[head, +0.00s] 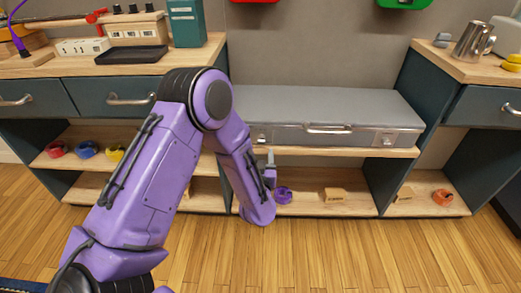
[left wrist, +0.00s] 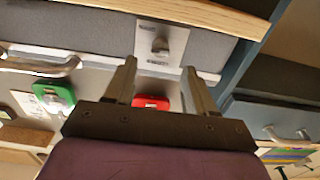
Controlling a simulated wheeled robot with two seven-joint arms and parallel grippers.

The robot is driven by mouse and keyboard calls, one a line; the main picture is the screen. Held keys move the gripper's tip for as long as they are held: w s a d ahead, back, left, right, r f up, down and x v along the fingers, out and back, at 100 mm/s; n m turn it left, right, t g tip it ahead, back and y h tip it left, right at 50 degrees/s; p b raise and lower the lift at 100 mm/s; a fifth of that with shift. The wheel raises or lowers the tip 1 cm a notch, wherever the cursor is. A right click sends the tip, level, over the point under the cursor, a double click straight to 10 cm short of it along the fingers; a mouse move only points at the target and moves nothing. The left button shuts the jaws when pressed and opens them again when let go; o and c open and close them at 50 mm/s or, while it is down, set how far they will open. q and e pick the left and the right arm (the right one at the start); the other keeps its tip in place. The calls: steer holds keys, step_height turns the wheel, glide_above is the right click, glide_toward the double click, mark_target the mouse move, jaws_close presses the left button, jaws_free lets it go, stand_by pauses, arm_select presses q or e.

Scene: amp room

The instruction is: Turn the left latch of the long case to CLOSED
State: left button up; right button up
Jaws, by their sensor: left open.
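The long grey case (head: 335,108) lies on the middle shelf, with a handle (head: 330,129) on its front and a right latch (head: 388,139). Its left latch (left wrist: 160,44) shows in the left wrist view as a small grey knob on a pale plate. That view is roughly upside down, and the plate's small print is unreadable. My left gripper (head: 270,160) is in front of the case's left end. Its two fingers (left wrist: 160,67) are apart and empty, and the knob appears between and beyond their tips. My right gripper is not in view.
The shelf below holds a purple tape roll (head: 284,195) and a wooden block (head: 333,195) near my left gripper. Cabinets with drawers (head: 112,97) flank the case. A red box (head: 255,1) and a green one (head: 403,3) hang on the wall. The floor in front is clear.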

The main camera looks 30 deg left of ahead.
mark_target(261, 142)
arm_select(q)
steer(key=b+x, duration=0.1)
steer(key=x, duration=0.5)
steer(key=shift+f, duration=0.1)
jaws_close()
